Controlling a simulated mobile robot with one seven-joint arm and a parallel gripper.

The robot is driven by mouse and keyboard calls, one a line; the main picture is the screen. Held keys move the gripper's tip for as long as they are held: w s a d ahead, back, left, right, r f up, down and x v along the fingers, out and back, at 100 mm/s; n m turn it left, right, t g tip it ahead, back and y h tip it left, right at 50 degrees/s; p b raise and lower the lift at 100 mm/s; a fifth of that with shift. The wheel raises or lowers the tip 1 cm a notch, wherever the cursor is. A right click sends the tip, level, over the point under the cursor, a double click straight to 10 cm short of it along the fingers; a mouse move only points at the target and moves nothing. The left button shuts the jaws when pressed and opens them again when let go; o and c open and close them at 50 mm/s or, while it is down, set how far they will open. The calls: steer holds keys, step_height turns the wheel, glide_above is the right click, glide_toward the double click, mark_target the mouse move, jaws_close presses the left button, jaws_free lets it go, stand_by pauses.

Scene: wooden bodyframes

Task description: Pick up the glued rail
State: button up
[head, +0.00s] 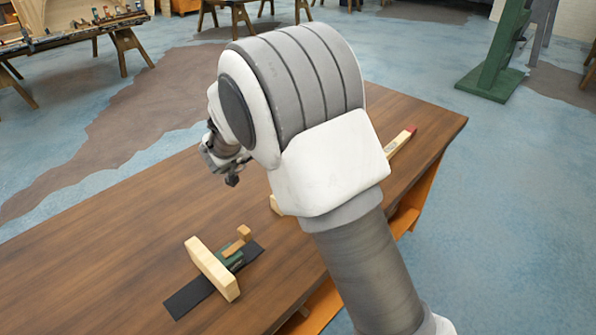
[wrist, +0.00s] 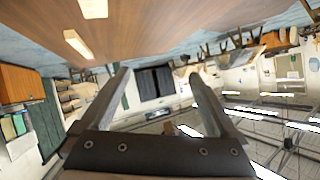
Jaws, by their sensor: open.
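A pale wooden bar (head: 212,268) stands on the workbench across a black strip, against a small green object with wooden parts. A second pale wooden piece (head: 275,205) lies farther back, mostly hidden behind my arm. Two pale wooden pieces show in the wrist view, one at the top edge (wrist: 93,8) and one lower left (wrist: 77,44). I cannot tell which piece is the glued rail; no glue is visible. My gripper (head: 231,180) is above the bench, apart from both pieces. In the wrist view its fingers (wrist: 160,78) are spread and empty.
The brown workbench (head: 90,265) has free room on its left. The black strip (head: 188,299) and green object (head: 231,261) sit by the bar. A red-tipped stick (head: 402,140) lies at the far right. A green stand (head: 493,75) is on the floor beyond.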

steer(key=s+f+g+h, duration=0.1)
steer(key=f, duration=0.3)
steer(key=s+f+m+h, duration=0.1)
steer(key=s+f+h, duration=0.1)
steer(key=f, duration=0.2)
steer(key=s+f+g+h, duration=0.1)
steer(key=s+f+h, duration=0.1)
steer(key=f, duration=0.2)
steer(key=shift+s+a+f+m+g+b, duration=0.1)
steer(key=shift+s+a+m+g+b, duration=0.05)
steer(key=shift+s+m+g+b, duration=0.2)
steer(key=shift+d+f+h, duration=0.2)
steer(key=shift+f+h, duration=0.1)
steer(key=b+x, duration=0.1)
steer(key=x, duration=1)
steer(key=shift+d+r, duration=0.1)
steer(key=shift+d, duration=0.4)
jaws_close()
